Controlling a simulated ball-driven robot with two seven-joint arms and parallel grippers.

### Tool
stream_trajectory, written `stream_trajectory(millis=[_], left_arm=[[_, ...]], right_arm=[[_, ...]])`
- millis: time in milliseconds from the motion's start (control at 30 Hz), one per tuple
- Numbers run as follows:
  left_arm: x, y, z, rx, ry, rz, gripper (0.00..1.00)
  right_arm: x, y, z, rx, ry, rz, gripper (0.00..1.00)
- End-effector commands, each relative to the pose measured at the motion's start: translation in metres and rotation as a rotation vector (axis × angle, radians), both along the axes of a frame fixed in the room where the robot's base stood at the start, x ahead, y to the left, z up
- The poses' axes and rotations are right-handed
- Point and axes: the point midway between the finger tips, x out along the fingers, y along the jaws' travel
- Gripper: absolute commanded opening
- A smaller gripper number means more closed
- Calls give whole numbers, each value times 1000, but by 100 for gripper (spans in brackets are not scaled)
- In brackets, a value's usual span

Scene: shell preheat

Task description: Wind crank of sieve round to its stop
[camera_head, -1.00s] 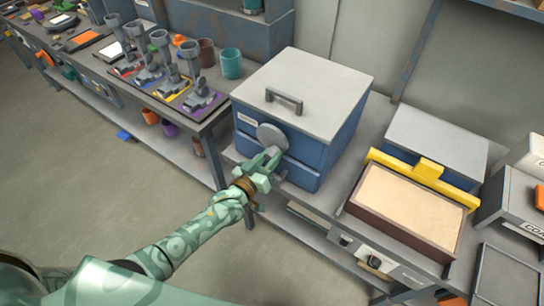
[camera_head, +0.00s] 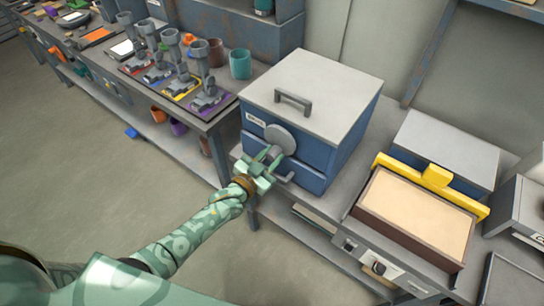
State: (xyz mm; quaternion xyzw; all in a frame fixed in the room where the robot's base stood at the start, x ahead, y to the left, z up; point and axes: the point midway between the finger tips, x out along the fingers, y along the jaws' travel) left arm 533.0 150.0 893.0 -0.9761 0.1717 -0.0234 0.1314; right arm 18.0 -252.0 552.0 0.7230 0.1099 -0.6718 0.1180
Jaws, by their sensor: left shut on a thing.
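The sieve appears to be the blue box (camera_head: 317,158) with a pale grey lid and a top handle (camera_head: 293,101). It stands on the bench in the middle of the view. Its crank (camera_head: 281,138) is a grey round disc on the front face, with its grip hidden by my fingers. My left gripper (camera_head: 270,160) is shut on the crank's grip, just below the disc. A grey drawer handle (camera_head: 284,177) sits just right of the fingers. My right gripper is not in view.
A sand-filled tray (camera_head: 415,213) with a yellow bar (camera_head: 436,176) lies to the right. A grey-lidded blue box (camera_head: 446,148) stands behind it. Grey upright tools on coloured mats (camera_head: 208,101) and a teal cup (camera_head: 240,64) are on the left bench.

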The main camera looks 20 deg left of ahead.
Motion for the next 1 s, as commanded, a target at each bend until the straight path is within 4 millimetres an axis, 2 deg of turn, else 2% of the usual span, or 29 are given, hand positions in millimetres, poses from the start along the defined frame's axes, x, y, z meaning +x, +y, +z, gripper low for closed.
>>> stream_trajectory(millis=[433,467,500,533,833,1000], left_arm=[[-1,1,-3,14,3,0,5],[-1,1,-3,14,3,0,36],[-1,1,-3,14,3,0,48],[-1,1,-2,13,2,0,50],[-2,1,-1,10,0,0,50],[-24,9,1,10,0,0,50]], right_arm=[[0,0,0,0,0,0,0],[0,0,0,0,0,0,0],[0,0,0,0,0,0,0],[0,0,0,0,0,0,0],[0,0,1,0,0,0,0],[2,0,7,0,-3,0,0]])
